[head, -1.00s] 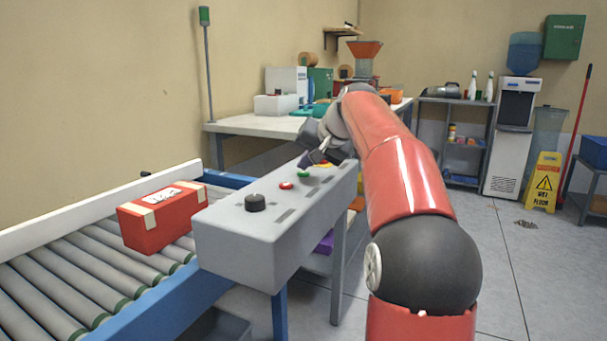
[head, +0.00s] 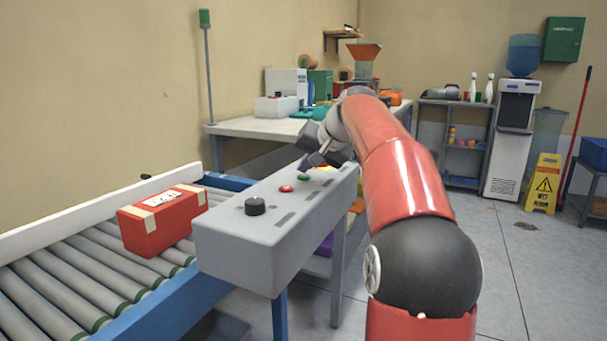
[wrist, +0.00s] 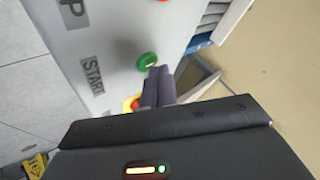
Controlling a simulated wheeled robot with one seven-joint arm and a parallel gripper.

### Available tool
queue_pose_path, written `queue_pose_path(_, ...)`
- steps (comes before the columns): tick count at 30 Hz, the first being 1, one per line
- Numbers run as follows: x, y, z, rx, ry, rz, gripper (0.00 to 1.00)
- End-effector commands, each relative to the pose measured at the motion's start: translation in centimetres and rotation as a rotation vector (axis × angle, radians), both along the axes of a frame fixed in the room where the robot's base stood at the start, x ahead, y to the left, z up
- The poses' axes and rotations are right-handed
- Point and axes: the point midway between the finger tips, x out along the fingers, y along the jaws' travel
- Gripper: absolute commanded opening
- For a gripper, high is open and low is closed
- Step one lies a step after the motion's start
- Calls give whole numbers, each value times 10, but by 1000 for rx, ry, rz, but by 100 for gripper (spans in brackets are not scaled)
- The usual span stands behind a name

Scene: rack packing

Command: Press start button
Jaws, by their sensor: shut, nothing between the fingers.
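The green start button (head: 303,177) is on the sloping top of the grey control box (head: 235,236). In the wrist view the green button (wrist: 147,61) is beside the printed START label (wrist: 93,75). My gripper (head: 304,167) is shut and empty, just beyond the button in the head view. In the wrist view my gripper's fingertips (wrist: 158,71) are close to the button's lower edge and overlap it slightly. I cannot tell whether they touch it. The button face is mostly visible.
A red button (head: 286,188) and black knob (head: 255,205) share the box top. A yellow-and-red button (wrist: 130,104) is partly hidden beside my fingers. A red package (head: 150,232) sits on the roller conveyor (head: 75,265) at left.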

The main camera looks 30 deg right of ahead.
Motion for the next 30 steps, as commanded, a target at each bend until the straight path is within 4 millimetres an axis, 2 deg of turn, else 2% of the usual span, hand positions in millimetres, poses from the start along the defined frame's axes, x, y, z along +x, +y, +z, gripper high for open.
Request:
queue_pose_path(3, 0, 0, 9, 0, 0, 0, 0)
queue_pose_path(17, 0, 0, 14, 0, -1, 0, 0)
queue_pose_path(30, 1, 1, 55, 0, -3, 1, 0)
